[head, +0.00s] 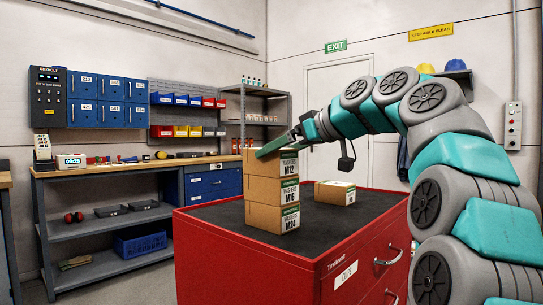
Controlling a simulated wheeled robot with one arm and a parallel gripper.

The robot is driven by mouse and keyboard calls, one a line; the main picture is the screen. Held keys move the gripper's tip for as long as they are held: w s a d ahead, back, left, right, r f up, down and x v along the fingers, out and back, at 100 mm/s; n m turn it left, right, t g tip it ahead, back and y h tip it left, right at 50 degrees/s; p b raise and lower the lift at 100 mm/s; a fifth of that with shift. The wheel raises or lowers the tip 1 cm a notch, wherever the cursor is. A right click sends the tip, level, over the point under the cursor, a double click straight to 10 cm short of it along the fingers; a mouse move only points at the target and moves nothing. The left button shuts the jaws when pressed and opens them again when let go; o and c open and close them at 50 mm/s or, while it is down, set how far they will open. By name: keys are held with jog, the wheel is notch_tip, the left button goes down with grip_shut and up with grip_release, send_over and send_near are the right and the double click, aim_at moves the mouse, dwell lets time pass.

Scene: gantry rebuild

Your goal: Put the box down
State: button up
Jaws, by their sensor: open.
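Three cardboard boxes stand in a stack on the red cabinet's dark top. The top box, marked M12 (281,165), sits on the M16 box (272,191), which sits on the M24 box (272,217). The top box looks slightly turned against those below. My gripper (263,151) reaches in from the right and is at the top box's upper side. It is open. Its far finger is largely hidden, and I cannot tell whether a finger touches the box.
Another cardboard box (335,193) lies alone to the right of the stack. The red cabinet (300,268) has bare mat in front of and between the boxes. A wooden workbench (130,166) runs along the back wall.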

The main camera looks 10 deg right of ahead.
jog(key=v, duration=0.9)
jog(key=shift+d, duration=0.15)
dwell(0.9)
